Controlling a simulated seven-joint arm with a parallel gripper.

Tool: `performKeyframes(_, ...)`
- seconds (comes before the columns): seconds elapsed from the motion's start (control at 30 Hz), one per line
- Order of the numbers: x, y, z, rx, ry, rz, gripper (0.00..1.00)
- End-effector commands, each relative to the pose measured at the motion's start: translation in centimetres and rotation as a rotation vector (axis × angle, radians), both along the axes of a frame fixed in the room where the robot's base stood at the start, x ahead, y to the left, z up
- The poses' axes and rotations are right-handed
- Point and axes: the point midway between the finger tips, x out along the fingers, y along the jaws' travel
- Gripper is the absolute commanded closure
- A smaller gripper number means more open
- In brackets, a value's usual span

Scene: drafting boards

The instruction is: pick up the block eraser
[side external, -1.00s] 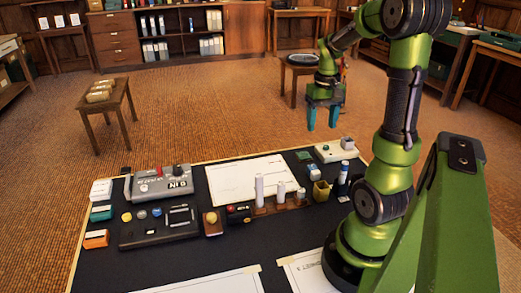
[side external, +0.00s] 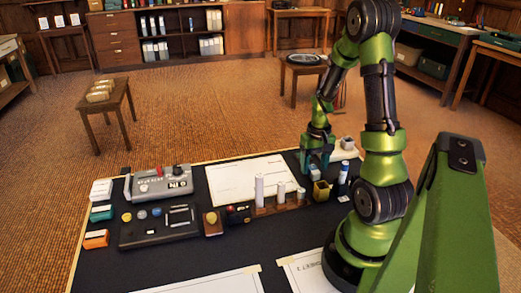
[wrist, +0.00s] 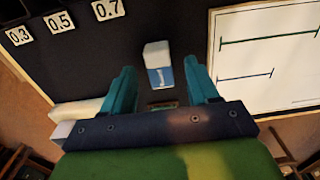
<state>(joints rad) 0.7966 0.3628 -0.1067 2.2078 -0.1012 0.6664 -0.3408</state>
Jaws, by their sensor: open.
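The block eraser (wrist: 158,62) is a small white block with a blue printed sleeve, lying on the dark board in the wrist view. My gripper (wrist: 159,70) is open, with one teal finger to each side of the eraser in that view. Its fingers look apart from the eraser, and I cannot tell the remaining height.
A small green item (wrist: 165,104) shows close to the eraser. A wooden rack (side external: 280,203) with white cylinders stands nearby. The paper sheet (side external: 235,180) lies flat to the left.

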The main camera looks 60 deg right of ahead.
Motion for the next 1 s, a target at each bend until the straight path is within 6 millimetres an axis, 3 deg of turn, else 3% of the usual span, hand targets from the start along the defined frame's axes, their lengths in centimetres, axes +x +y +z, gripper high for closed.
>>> performKeyframes(0.13, -0.03, 0.03, -1.58, 0.001, 0.0, 0.0, 0.4)
performKeyframes(0.37, 0.01, -0.01, -1.74, -0.001, -0.002, 0.0, 0.4)
performKeyframes(0.77, 0.01, -0.01, -1.72, -0.001, -0.002, 0.001, 0.99)
performKeyframes(1.0, 0.01, -0.01, -1.72, 0.0, -0.001, 0.001, 1.0)
